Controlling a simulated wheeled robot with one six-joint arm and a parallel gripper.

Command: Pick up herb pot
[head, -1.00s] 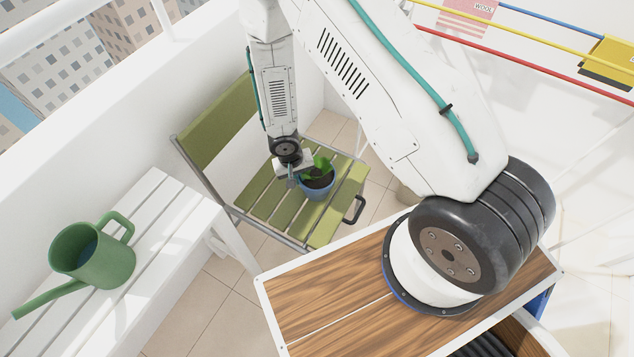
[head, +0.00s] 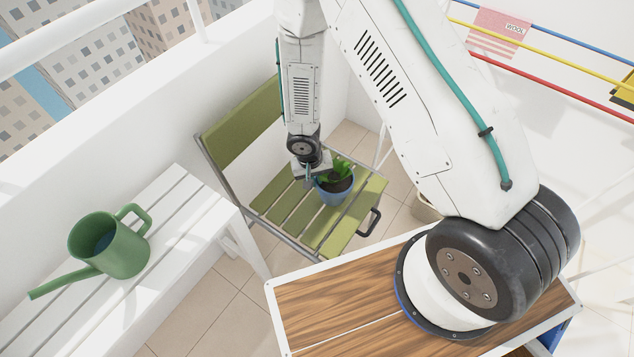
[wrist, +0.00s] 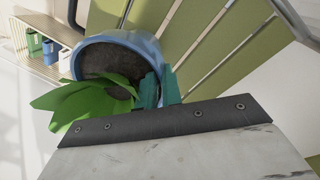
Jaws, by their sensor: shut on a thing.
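The herb pot (head: 335,194) is a blue pot with dark soil and green leaves. It is at the seat of the green slatted chair (head: 297,211) in the head view; I cannot tell whether it touches the slats. My gripper (head: 312,176) is at the pot's left side. In the wrist view the herb pot (wrist: 142,45) shows its rim and soil, with the leaves at left. The teal fingers of my gripper (wrist: 160,88) are shut on the pot's rim, one finger on the soil side and one outside.
A green watering can (head: 117,247) stands on a white slatted bench (head: 190,212) at left. Coloured rails (head: 540,82) run along the right wall, with a pink striped cloth (head: 497,38) on them. Tiled floor (head: 214,305) is free between bench and chair.

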